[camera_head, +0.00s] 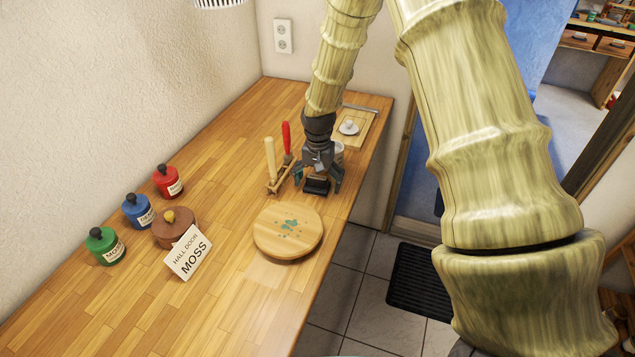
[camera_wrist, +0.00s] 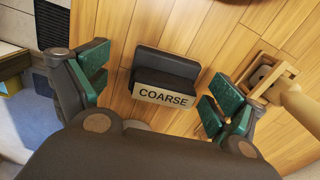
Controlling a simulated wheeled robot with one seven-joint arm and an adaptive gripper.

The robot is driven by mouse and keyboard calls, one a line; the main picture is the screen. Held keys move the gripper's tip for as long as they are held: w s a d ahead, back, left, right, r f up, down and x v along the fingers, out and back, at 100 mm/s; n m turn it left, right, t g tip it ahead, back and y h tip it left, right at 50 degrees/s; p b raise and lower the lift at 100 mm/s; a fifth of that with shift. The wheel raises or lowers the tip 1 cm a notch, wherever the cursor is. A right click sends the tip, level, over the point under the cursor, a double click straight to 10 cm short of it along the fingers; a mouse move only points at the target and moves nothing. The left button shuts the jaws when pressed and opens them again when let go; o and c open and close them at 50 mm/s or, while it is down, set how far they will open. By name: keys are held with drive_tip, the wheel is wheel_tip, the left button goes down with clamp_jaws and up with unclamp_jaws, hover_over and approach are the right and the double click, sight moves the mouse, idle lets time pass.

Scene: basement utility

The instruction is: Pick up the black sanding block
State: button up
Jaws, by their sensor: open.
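The black sanding block (camera_wrist: 168,68) lies on the wooden worktop in the wrist view, with a light label reading COARSE along its near side. In the head view the block (camera_head: 316,186) shows as a dark shape under my gripper. My gripper (camera_head: 318,180) is open above it. In the wrist view the green-padded fingers of my gripper (camera_wrist: 150,90) stand apart, one on each side of the block, with bare wood showing between them and it. Nothing is held.
A wooden rack (camera_head: 278,178) with a red-handled and a pale-handled tool stands close left of my gripper. A round board (camera_head: 262,232) with green marks lies in front. Several jars, a brown pot (camera_head: 170,232) and a MOSS card (camera_head: 188,252) stand farther left. The worktop's right edge is close.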

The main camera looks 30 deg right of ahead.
sight(317, 177)
drive_tip(key=shift+f, duration=0.15)
drive_tip(key=shift+w+f, duration=0.6)
drive_tip(key=shift+w, duration=0.05)
drive_tip(key=shift+c, duration=0.2)
drive_tip(key=shift+s+r, duration=0.3)
drive_tip(key=shift+s, duration=0.05)
drive_tip(key=c, duration=1)
drive_tip(key=shift+w, duration=0.1)
drive_tip(key=shift+c, duration=0.7)
drive_tip(key=shift+w+r+b, duration=0.1)
drive_tip(key=shift+r+b, duration=0.2)
drive_tip(key=shift+r, duration=0.05)
wheel_tip(317, 177, up, 9)
drive_tip(key=b, duration=0.3)
drive_tip(key=shift+r, duration=0.1)
